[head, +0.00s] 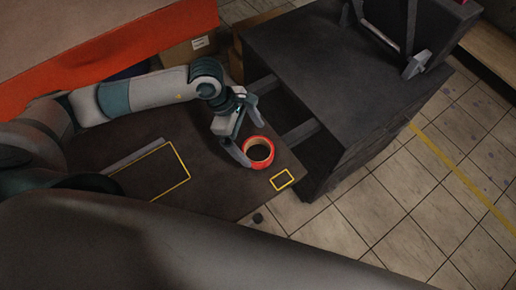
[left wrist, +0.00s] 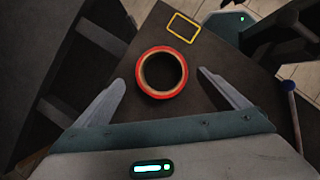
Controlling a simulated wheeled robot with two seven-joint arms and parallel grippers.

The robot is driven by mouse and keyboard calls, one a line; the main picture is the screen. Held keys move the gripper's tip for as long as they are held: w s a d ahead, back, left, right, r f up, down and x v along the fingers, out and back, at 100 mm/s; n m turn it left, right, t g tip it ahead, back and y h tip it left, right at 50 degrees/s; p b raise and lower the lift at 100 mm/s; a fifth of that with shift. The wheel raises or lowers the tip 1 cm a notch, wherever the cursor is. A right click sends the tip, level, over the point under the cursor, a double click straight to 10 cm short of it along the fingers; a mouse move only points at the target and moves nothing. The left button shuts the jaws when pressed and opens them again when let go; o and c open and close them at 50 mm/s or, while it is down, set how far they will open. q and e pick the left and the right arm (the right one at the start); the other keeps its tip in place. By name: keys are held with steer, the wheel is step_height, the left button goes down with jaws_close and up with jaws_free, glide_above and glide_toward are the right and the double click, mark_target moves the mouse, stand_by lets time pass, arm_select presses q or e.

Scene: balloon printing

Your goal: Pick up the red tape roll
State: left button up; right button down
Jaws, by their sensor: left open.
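The red tape roll (head: 258,152) lies flat on the dark tabletop, near the table's right end in the head view. Its brown inner core faces up. My left gripper (head: 246,143) is just beside and above it, with its fingers spread. In the left wrist view the tape roll (left wrist: 162,73) sits ahead of and between the two open fingertips (left wrist: 160,80), with a gap on each side. The left gripper holds nothing. I cannot tell from these views how high the fingertips are above the table. My right gripper cannot be made out in the head view.
A small yellow rectangle (head: 282,180) is marked on the table beside the roll. A larger yellow outline (head: 186,165) lies to the left. A dark cabinet (head: 330,60) with an open frame stands close behind. Tiled floor (head: 400,210) lies to the right.

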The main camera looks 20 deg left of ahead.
mark_target(256, 140)
arm_select(q)
steer(key=shift+f, duration=0.2)
steer(key=shift+s+d+f+p, duration=0.1)
steer(key=shift+d+f+p, duration=0.45)
steer(key=shift+p, duration=0.3)
steer(key=p+x, duration=0.1)
steer(key=x, duration=0.2)
steer(key=shift+a, duration=0.15)
steer(key=shift+f+p, duration=0.3)
steer(key=shift+f, duration=0.05)
steer(key=shift+c, duration=0.4)
steer(key=c, duration=1.1)
